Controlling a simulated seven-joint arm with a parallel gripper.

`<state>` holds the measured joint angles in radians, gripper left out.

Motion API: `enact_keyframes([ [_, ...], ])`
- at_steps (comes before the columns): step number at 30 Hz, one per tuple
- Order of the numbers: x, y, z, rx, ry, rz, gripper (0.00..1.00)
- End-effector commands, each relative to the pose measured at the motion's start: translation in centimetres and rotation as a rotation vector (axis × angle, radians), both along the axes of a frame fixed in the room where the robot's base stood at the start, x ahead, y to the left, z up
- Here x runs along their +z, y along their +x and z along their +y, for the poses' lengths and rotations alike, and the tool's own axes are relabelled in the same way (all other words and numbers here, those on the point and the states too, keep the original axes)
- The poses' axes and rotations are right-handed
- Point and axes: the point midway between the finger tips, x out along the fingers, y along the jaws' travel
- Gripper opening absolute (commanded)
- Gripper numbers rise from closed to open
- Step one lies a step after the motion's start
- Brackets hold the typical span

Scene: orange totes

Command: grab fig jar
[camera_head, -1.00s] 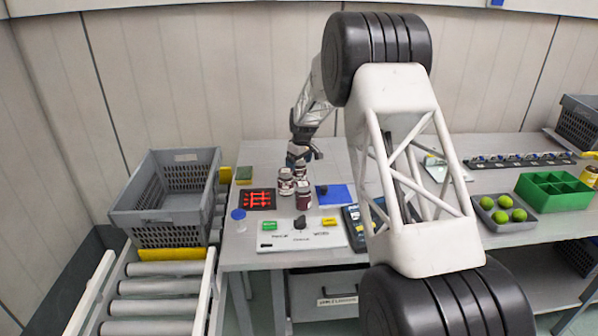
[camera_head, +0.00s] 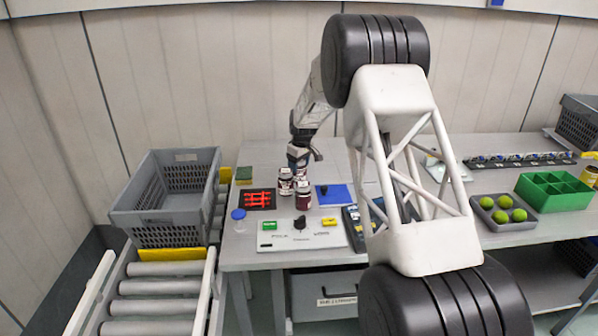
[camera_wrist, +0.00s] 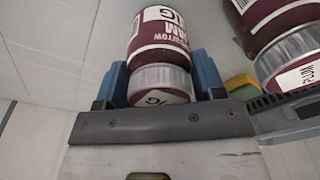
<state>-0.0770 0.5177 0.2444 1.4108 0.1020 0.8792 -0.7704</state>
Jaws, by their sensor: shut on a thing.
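The fig jar (camera_wrist: 160,52) has a dark red and white label reading "IG" and "JAM", and a silver rim at its lid end. In the wrist view it sits between the two blue fingers of my gripper (camera_wrist: 160,78), which is shut on it. In the head view my gripper (camera_head: 298,163) points down at the back of a small cluster of jars. The held jar is mostly hidden there by the gripper and the other jars.
A black-and-red tray (camera_head: 259,199) lies left of the jars and a blue mat (camera_head: 334,194) lies right. A white control panel (camera_head: 290,240) is in front. A grey crate (camera_head: 170,222) stands on the roller conveyor at left. A lime tray (camera_head: 520,222) and green bin (camera_head: 553,177) are at right.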

Motion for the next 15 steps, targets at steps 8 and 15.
enact_keyframes([
  [8,0.06,0.02,0.01,0.0,0.001,-0.001,0.27],
  [15,0.62,0.03,0.01,0.0,0.0,-0.001,0.27],
])
